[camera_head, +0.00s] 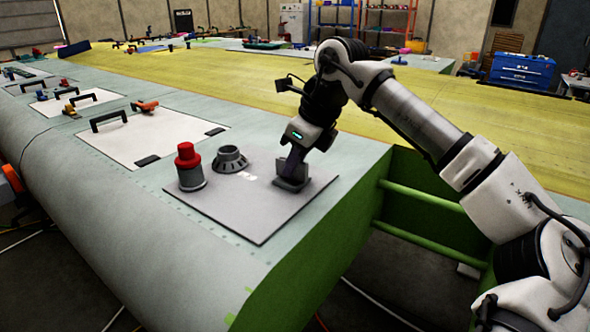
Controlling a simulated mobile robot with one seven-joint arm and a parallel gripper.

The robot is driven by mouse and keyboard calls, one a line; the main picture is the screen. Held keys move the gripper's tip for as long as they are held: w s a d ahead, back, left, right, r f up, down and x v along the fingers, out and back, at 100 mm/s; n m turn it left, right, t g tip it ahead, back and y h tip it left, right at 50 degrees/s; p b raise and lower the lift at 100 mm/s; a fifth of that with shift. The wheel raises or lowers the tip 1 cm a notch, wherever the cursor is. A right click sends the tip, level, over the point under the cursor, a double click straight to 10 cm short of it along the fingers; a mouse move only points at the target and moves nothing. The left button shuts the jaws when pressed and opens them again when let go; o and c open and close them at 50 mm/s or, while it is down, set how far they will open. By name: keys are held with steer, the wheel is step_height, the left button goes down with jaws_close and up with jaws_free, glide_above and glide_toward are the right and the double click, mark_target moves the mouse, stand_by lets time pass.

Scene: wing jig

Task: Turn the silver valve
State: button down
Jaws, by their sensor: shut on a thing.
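A grey metal plate (240,208) lies on the near end of the pale green wing and carries several fittings. My gripper (293,168) points down at the plate's right side, shut on a grey fitting (291,184). I take this fitting to be the silver valve; the fingers hide most of it and its turn angle cannot be told. A round dark grey ribbed fitting (230,159) stands upright on the plate left of my gripper. Further left is a grey cylinder with a red cap (188,166).
A white panel (150,136) with black handles and an orange tool (145,106) lies beyond the plate on the left. The wing's open green end with rails (420,197) drops off at right. A blue tool chest (520,72) stands at the back right.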

steer(key=shift+m+t+b, duration=0.4)
steer(key=shift+m, duration=0.4)
steer(key=c, duration=1.4)
jaws_free()
steer(key=shift+c, duration=0.2)
steer(key=v, duration=1.4)
steer(key=shift+a+b, duration=0.15)
steer(key=shift+b, duration=0.15)
